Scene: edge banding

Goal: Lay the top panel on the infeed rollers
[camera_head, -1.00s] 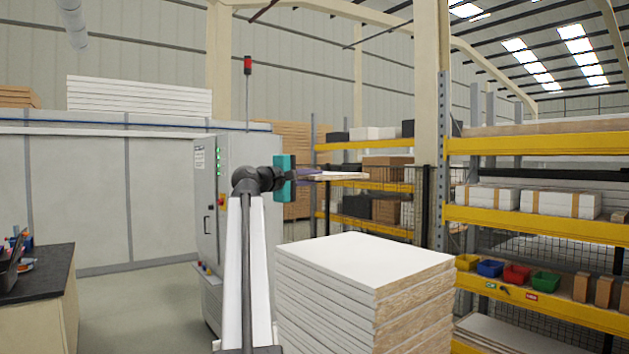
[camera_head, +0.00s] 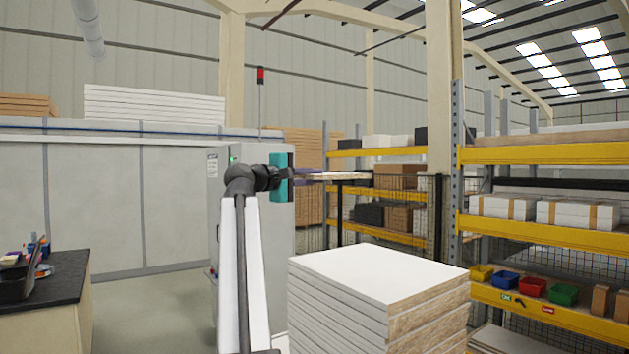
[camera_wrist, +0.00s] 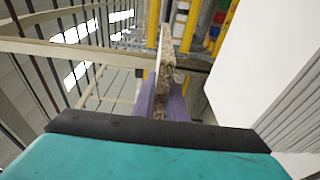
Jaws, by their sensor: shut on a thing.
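My gripper (camera_head: 296,176) is shut on a panel (camera_head: 342,175), which juts out to the right, nearly edge-on and about level in the head view. In the wrist view the purple fingers (camera_wrist: 164,105) close on this panel, whose raw chipboard edge (camera_wrist: 168,62) shows. A stack of white-faced panels with chipboard edges (camera_head: 376,272) stands at the lower middle right, apart from the held panel and lower in the picture. The stack's white top also shows at the right of the wrist view (camera_wrist: 258,60). I cannot make out the infeed rollers in either view.
A grey machine cabinet (camera_head: 255,215) stands behind my arm, with a long grey enclosure (camera_head: 110,200) to its left. A yellow-beamed rack (camera_head: 545,230) stands at the right. A dark-topped workbench (camera_head: 50,285) is at the lower left. Open floor (camera_head: 150,290) shows between bench and cabinet.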

